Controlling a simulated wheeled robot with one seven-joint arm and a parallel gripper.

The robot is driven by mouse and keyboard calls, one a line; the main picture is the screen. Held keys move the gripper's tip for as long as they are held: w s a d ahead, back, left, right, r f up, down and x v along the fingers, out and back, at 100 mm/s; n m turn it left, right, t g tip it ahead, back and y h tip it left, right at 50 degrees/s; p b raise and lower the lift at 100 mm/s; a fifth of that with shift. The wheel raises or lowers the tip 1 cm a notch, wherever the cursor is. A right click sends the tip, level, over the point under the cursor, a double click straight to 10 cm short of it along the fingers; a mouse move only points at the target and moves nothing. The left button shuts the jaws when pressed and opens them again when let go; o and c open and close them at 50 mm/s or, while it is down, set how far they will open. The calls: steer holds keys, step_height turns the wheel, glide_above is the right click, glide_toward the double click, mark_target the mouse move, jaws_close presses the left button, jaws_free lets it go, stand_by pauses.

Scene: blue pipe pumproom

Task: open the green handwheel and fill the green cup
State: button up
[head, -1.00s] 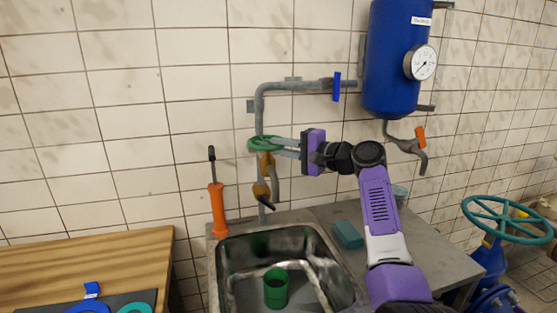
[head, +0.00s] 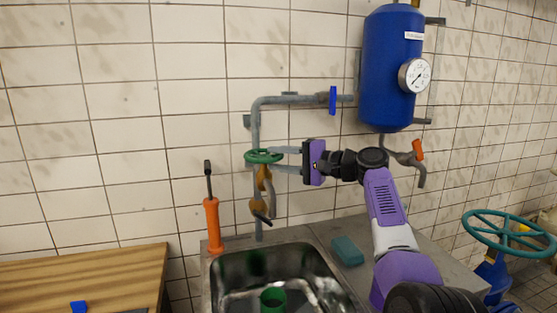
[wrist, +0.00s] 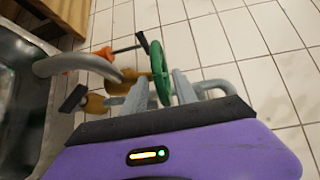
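The green handwheel (head: 263,156) sits on the grey pipe above the sink. It also shows nearly edge-on in the wrist view (wrist: 160,70). My gripper (head: 279,159) reaches in from the right, one finger above and one below the near rim of the wheel. In the wrist view my gripper (wrist: 161,82) has its fingers apart on either side of the rim, with a gap visible; whether one finger touches it I cannot tell. The green cup (head: 272,300) stands in the sink (head: 225,268), cut by the bottom picture edge. Its inside is hard to see.
Brass fittings (head: 262,180) and a spout hang below the wheel. A blue handle (head: 333,100) and blue tank (head: 393,70) are on the wall. An orange tool (head: 213,222) stands left of the sink, a teal block (head: 347,250) right. A teal wheel (head: 508,233) is far right.

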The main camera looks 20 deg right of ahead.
steer(key=v, duration=0.7)
steer(key=shift+s+d+b, duration=0.25)
steer(key=shift+d+b, duration=0.05)
steer(key=shift+b, duration=0.1)
stand_by(1.0)
